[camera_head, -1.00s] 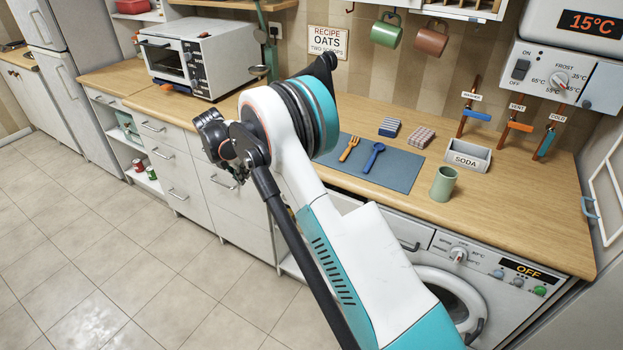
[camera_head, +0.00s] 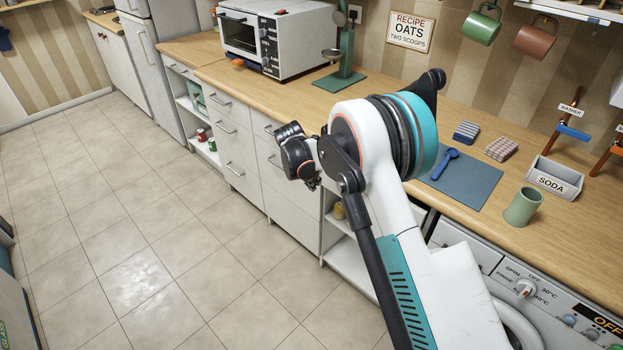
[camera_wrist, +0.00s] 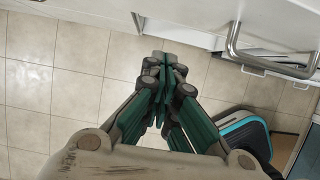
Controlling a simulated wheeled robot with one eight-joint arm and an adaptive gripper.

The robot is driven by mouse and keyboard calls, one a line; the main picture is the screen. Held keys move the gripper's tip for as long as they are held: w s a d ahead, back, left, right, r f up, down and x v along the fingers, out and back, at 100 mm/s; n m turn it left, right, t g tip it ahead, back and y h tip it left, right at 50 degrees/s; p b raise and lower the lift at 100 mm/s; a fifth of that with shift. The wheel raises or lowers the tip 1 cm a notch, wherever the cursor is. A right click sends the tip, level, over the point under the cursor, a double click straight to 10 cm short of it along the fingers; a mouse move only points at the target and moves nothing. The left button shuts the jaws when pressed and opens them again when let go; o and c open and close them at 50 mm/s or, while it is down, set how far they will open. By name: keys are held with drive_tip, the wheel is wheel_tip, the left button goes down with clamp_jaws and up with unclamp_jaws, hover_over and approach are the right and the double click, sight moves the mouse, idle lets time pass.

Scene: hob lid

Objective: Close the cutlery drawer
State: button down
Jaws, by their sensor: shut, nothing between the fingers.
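My gripper (camera_wrist: 165,85) is shut and empty in the wrist view, with floor tiles behind its fingers. A white drawer front with a metal bar handle (camera_wrist: 240,52) shows at the upper right of that view, apart from the fingers. A dark gap runs beside this front; I cannot tell how far open it is. In the head view my wrist hangs in front of the white drawer units, and its fingertips are hard to make out. A piece of white drawer (camera_head: 417,212) shows under the worktop beside my arm, most of it hidden. I cannot confirm which drawer holds cutlery.
The wooden worktop (camera_head: 383,100) carries a toaster oven (camera_head: 290,45), a blue-grey mat (camera_head: 470,185) with a blue spoon (camera_head: 446,163), a green cup (camera_head: 523,207) and a soda tray (camera_head: 555,180). Drawer units (camera_head: 237,147) line the left.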

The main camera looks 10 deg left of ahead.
sight(324, 178)
drive_tip(key=shift+w+d+f+b, duration=0.45)
drive_tip(key=shift+w+d, duration=0.3)
drive_tip(key=shift+w, duration=0.2)
drive_tip(key=shift+w+d+f+b, duration=0.4)
drive_tip(key=shift+w+d, duration=0.3)
drive_tip(key=shift+w, duration=0.2)
drive_tip(key=w+d, duration=0.1)
drive_tip(key=w, duration=0.1)
drive_tip(key=w+d, duration=0.2)
drive_tip(key=shift+w+d, duration=0.15)
drive_tip(key=shift+d, duration=0.05)
drive_tip(key=s+a, duration=0.3)
drive_tip(key=shift+s, duration=0.2)
drive_tip(key=p+v, duration=0.3)
drive_tip(key=v, duration=0.7)
drive_tip(key=shift+d, duration=0.2)
